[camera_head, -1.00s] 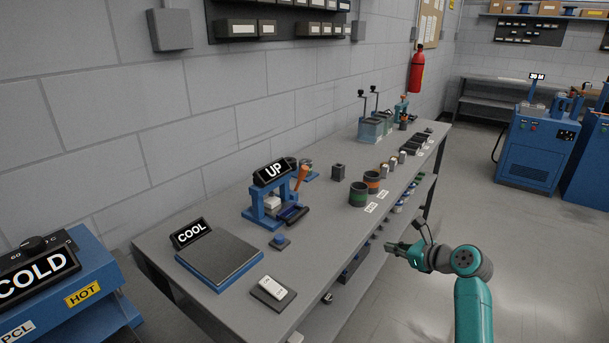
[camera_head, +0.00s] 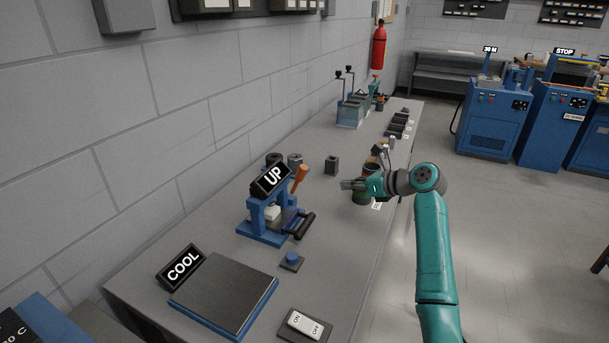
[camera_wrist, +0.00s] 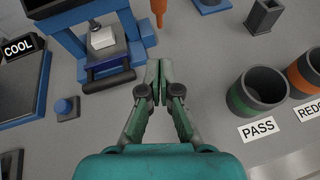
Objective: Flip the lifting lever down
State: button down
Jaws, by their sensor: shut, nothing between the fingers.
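The lifting lever (camera_head: 301,174), with an orange grip, sticks up at the right side of a small blue press frame (camera_head: 264,236) whose sign (camera_head: 271,180) reads UP. Its orange end also shows at the top of the wrist view (camera_wrist: 158,10). My gripper (camera_head: 345,185) is shut and empty, above the bench to the right of the lever and apart from it. In the wrist view, the closed fingertips (camera_wrist: 158,66) point toward the lever, right of the press's front black handle (camera_wrist: 109,82). A white block (camera_wrist: 102,38) sits inside the press.
A plate with a COOL sign (camera_head: 182,267), a blue button (camera_head: 292,259) and an ON/OFF switch (camera_head: 305,324) lie nearer on the bench. Green-banded PASS (camera_wrist: 259,91) and orange-banded (camera_wrist: 306,72) cups stand right of my gripper. A dark square holder (camera_head: 332,165) stands behind it.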

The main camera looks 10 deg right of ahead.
jog(key=shift+a, duration=0.1)
send_near(298, 180)
notch_tip(298, 180, down, 2)
jog(key=w, duration=0.3)
jog(key=shift+w+a, duration=0.6)
jog(key=shift+a, duration=0.35)
jog(key=shift+a+r, duration=0.1)
jog(key=shift+r, duration=0.1)
